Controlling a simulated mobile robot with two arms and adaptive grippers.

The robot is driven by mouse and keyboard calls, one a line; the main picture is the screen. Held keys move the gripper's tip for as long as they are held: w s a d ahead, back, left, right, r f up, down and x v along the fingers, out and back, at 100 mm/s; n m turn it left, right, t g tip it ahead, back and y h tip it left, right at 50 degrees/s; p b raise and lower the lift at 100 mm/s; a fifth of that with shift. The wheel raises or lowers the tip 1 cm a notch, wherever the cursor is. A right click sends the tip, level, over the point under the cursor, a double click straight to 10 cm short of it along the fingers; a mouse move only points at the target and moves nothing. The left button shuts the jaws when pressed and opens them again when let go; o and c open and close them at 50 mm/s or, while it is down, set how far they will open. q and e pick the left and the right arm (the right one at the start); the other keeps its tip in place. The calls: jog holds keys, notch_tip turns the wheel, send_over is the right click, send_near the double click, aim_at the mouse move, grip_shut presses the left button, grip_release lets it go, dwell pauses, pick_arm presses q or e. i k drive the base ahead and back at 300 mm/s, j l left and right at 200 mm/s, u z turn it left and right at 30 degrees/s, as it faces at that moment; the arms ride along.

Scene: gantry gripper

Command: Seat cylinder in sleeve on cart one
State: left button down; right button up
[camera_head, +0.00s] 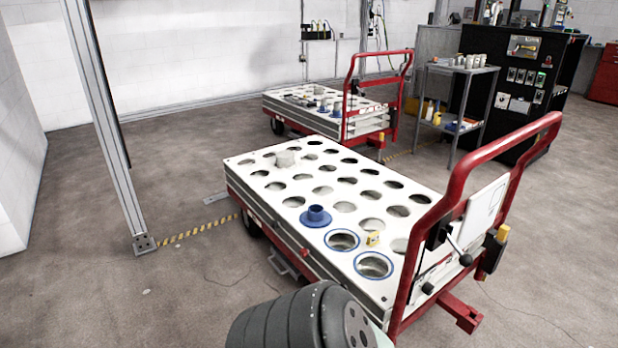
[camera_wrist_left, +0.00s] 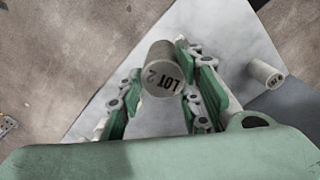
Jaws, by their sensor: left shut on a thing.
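My left gripper (camera_wrist_left: 162,88) is shut on a grey cylinder (camera_wrist_left: 163,80) in the left wrist view. In the head view, the near cart (camera_head: 292,228) has a white top with rows of round holes. Two holes at its near end have blue rims, one (camera_head: 342,231) beside the other (camera_head: 374,252). A blue flanged piece (camera_head: 315,216) stands on the top just beyond them. Neither gripper shows in the head view.
Another cylinder (camera_wrist_left: 266,75) lies at the right in the left wrist view. A second cart (camera_head: 290,100) and a shelf trolley (camera_head: 462,70) stand behind.

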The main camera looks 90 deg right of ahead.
aim_at(315, 218)
jog(key=z, duration=1.85)
jog(key=k+z, duration=0.4)
jog(key=k+l+z, duration=0.15)
jog(key=k+z, duration=0.25)
jog(key=i+z, duration=0.1)
jog(key=z, duration=0.25)
jog(key=i+j+z, duration=0.2)
jog(key=z, duration=0.15)
jog(key=i+j+z, duration=0.1)
jog(key=j+z, duration=0.2)
jog(key=i+j+z, duration=0.1)
jog(key=j+z, duration=0.25)
jog(key=i+j+z, duration=0.1)
jog(key=j+z, duration=0.25)
